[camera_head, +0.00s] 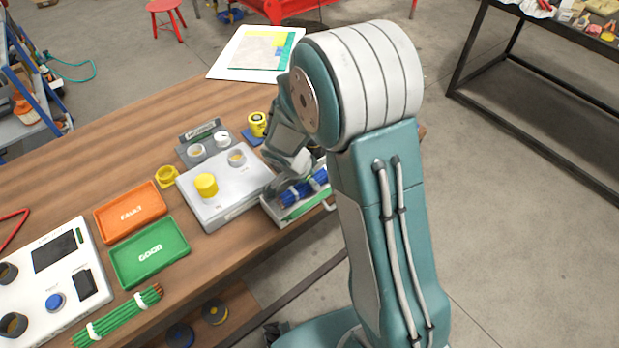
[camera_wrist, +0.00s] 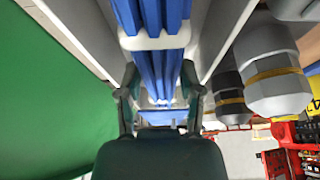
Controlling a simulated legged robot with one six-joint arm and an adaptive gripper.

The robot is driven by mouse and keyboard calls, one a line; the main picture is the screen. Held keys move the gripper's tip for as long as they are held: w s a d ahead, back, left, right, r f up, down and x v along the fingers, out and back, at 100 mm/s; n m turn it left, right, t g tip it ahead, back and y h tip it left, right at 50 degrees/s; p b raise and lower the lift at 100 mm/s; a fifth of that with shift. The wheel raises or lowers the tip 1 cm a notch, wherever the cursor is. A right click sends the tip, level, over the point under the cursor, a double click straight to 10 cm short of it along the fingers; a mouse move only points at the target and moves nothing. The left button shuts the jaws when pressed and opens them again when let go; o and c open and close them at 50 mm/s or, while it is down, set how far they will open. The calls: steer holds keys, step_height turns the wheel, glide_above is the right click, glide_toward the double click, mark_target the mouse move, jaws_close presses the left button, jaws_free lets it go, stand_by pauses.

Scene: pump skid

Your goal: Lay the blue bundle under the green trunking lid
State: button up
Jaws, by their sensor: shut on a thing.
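The blue bundle (camera_head: 308,187) is a set of blue strands with pale ties, seen low beside my arm at the table's front edge. In the wrist view the blue bundle (camera_wrist: 152,62) runs between two pale trunking walls (camera_wrist: 213,35). My gripper (camera_wrist: 158,98) is shut on it, one finger on each side. In the head view the light grey trunking (camera_head: 275,210) shows green along it, and my gripper (camera_head: 290,172) is over it. A large green surface (camera_wrist: 45,95) fills the left of the wrist view, perhaps the lid. My arm hides the trunking's right part.
A grey box with a yellow knob (camera_head: 206,185) stands left of the trunking. Orange (camera_head: 130,212) and green (camera_head: 150,252) trays, a white panel (camera_head: 55,285) and a green bundle (camera_head: 118,316) lie further left. A yellow-topped part (camera_head: 257,124) stands behind.

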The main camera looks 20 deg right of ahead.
steer(key=shift+f, duration=0.75)
steer(key=o, duration=1.1)
steer(key=shift+r, duration=0.1)
steer(key=v, duration=1.1)
steer(key=shift+a+r, duration=0.25)
steer(key=shift+r, duration=0.1)
